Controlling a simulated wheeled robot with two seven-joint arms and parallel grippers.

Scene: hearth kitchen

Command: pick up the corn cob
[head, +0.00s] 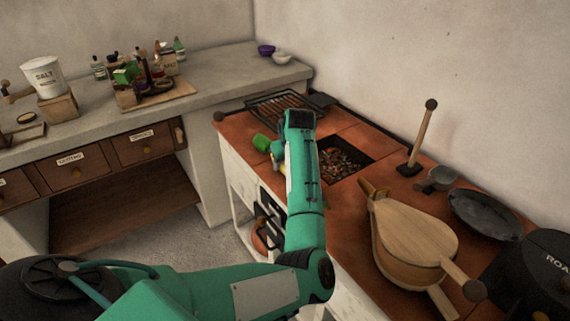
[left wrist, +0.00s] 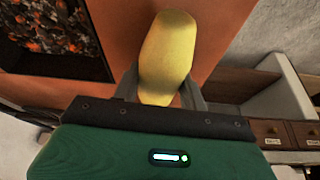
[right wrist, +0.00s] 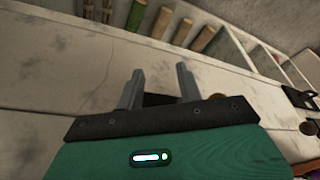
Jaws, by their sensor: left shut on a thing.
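The yellow corn cob (left wrist: 168,50) is between the two fingers of my left gripper (left wrist: 160,90) in the left wrist view. The gripper is shut on it near its lower end, and the cob's upper part sticks out beyond the fingers. The red-orange hearth top lies behind it; I cannot tell whether they touch.
The ember pit (head: 345,160) and a grill rack (head: 285,105) are close to my left arm. A green object (head: 261,143) is at the hearth's left edge. Bellows (head: 415,235), a small pot (head: 437,179) and a dark pan (head: 484,213) crowd the right side.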

